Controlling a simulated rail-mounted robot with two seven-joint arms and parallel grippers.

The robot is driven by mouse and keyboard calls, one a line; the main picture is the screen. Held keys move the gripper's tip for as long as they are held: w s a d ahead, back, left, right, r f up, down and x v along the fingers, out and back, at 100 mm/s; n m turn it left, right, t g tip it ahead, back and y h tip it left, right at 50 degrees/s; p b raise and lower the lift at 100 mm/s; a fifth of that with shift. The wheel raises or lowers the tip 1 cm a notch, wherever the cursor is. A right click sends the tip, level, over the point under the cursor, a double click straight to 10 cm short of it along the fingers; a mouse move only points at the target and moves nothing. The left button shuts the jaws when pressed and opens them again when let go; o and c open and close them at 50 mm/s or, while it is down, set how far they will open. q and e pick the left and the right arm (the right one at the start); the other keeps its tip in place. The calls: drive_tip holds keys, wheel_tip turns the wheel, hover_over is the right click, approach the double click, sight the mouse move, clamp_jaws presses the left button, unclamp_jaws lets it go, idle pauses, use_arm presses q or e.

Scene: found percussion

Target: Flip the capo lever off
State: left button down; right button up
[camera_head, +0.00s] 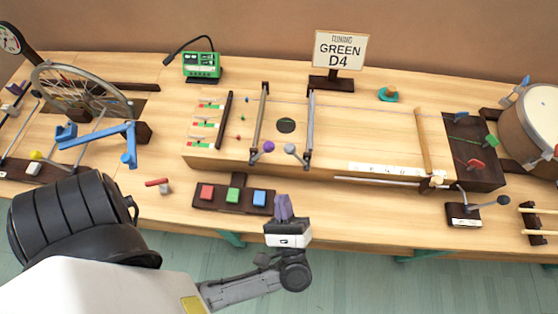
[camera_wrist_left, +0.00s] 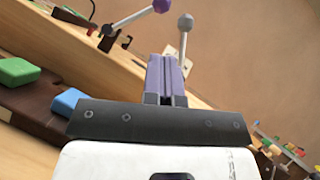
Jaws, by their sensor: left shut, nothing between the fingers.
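The long wooden string box (camera_head: 370,130) carries two cross bars. A lever with a purple ball knob (camera_head: 269,146) is at the front of the left bar, and one with a grey ball knob (camera_head: 290,148) is by the right bar. Both knobs also show in the left wrist view, purple (camera_wrist_left: 163,5) and grey (camera_wrist_left: 185,22). A separate lever with a dark knob (camera_head: 503,200) stands on a small block at right. I cannot tell which is the capo lever. My left gripper (camera_head: 283,207) is shut and empty, in front of the table's front edge, apart from the levers; its purple fingers (camera_wrist_left: 167,78) point toward them.
A dark strip with red (camera_head: 206,191), green (camera_head: 233,195) and blue (camera_head: 259,198) buttons lies left of my gripper. A sign reading GREEN D4 (camera_head: 339,50) stands behind the box. A wheel (camera_head: 82,91) is at left and a drum (camera_head: 535,120) at right.

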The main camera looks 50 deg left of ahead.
use_arm(q)
drive_tip(key=x, duration=0.9)
drive_tip(key=shift+a+r+p, duration=0.15)
drive_tip(key=shift+a+p, duration=0.05)
drive_tip(key=shift+p, duration=0.1)
